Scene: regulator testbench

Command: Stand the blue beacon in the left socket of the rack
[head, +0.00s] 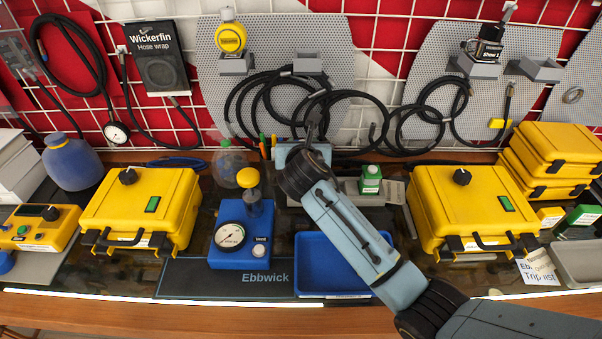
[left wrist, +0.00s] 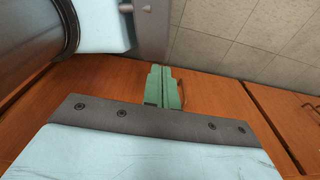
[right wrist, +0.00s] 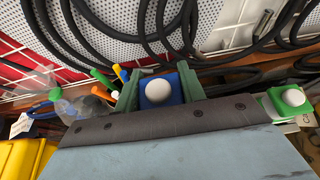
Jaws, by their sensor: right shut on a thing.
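The blue beacon, a blue block with a white dome, shows in the right wrist view (right wrist: 158,92) between the green fingers of my right gripper (right wrist: 158,88). The gripper is shut on it. In the head view my right gripper (head: 309,133) is at the back of the bench, and my wrist hides the beacon. A low grey piece, apparently the rack (head: 394,189), lies partly behind my right arm; its left part is hidden. A green beacon (head: 370,180) with a white top stands at it. My left gripper (left wrist: 164,88) is shut and empty, away from the bench top.
A blue tray (head: 310,270) and a blue gauge unit (head: 241,238) stand in front. Yellow cases stand left (head: 140,205) and right (head: 470,205). Black hoses (head: 285,100) hang on the back wall close to my right gripper. A clear bottle (head: 226,166) stands left of it.

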